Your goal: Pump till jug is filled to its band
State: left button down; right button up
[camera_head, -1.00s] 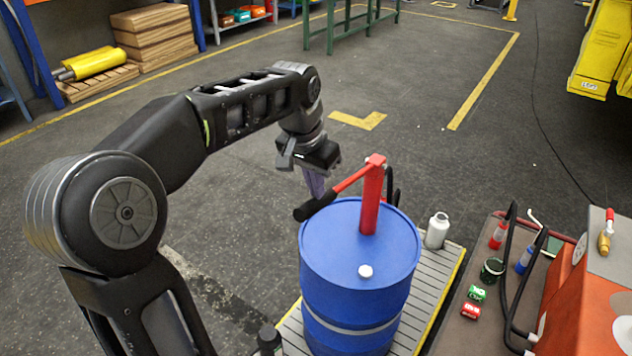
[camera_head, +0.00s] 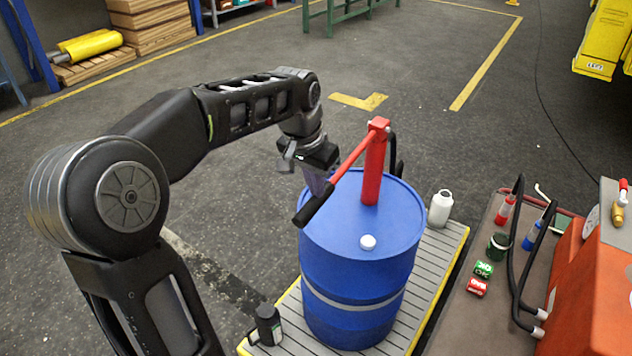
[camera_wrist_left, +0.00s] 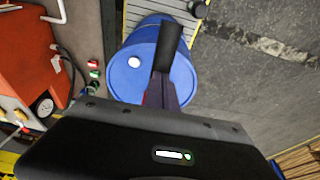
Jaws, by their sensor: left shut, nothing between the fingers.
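The red pump (camera_head: 374,165) stands upright on the lid of the blue drum (camera_head: 360,305). Its lever slopes down to the left and ends in a black grip (camera_head: 312,208). My left gripper (camera_head: 322,188) is shut and empty, pointing down at the lever close to the black grip. Contact cannot be told. In the left wrist view the shut fingers (camera_wrist_left: 160,92) lie just below the black grip (camera_wrist_left: 169,47). A white jug-like container (camera_head: 440,208) stands right of the drum; its band and fill level cannot be made out. My right gripper is not in view.
The drum stands on a slatted platform (camera_head: 425,275) with yellow edges. On the right, a bench (camera_head: 450,325) holds an orange machine (camera_head: 590,290), black hoses and green and red blocks.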

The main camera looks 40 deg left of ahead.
pick_arm(q)
jog(key=w+p+v, duration=0.2)
jog(key=p+v, duration=0.5)
jog(key=v, duration=0.2)
jog(key=w+r+p+v, duration=0.1)
jog(key=w+p+v, duration=0.1)
jog(key=p+v, duration=0.6)
jog(key=shift+w+v, duration=0.2)
jog(key=shift+v, duration=0.7)
